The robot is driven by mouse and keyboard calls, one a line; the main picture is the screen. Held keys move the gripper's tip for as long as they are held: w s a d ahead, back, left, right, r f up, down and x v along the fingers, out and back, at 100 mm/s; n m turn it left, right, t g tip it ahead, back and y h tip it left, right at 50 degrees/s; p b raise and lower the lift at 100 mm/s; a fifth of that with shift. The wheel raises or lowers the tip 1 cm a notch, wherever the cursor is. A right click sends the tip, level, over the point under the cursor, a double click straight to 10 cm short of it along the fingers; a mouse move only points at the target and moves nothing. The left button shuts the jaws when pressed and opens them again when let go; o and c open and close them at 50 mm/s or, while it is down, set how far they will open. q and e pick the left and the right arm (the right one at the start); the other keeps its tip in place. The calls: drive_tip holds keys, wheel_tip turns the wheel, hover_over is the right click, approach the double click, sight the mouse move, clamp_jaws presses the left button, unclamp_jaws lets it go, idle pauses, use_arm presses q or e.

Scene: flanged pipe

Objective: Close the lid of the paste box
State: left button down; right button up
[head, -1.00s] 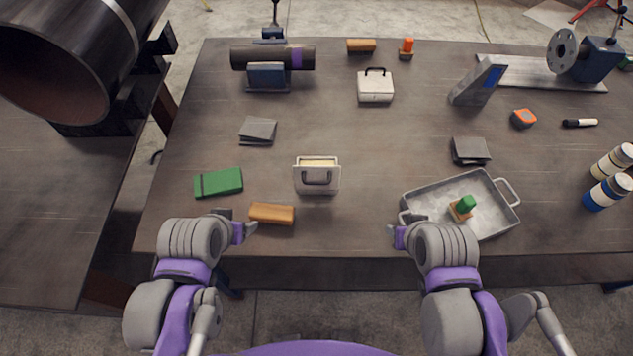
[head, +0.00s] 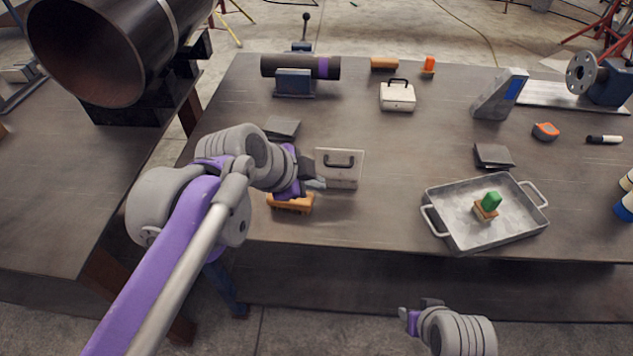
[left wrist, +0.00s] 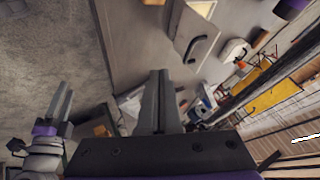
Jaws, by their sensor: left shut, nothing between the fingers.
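The paste box (head: 338,184) stands near the front middle of the table in the head view. Its light grey panel with a dark handle (head: 340,158) faces up towards the camera, and no paste shows. The handled panel also shows in the left wrist view (left wrist: 190,32), where it looks tilted. I cannot tell whether the lid lies fully flat. My left gripper (head: 317,184) is shut and empty, its tips at the box's lower left side; whether they touch is unclear. Its fingers show in the wrist view (left wrist: 158,90). My right gripper (head: 420,308) is off the table's front edge, its jaw opening unclear.
An orange-brown block (head: 290,204) lies just below my left gripper. A metal tray (head: 460,232) with a green-topped piece stands to the right. A white handled box (head: 398,97) is further back. Dark plates (head: 494,156) lie around; the table between box and tray is clear.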

use_arm(q)
drive_tip(key=w+d+f, duration=0.3)
drive_tip(key=w+f, duration=0.2)
drive_tip(key=w, duration=0.2)
drive_tip(key=shift+w+b, duration=0.3)
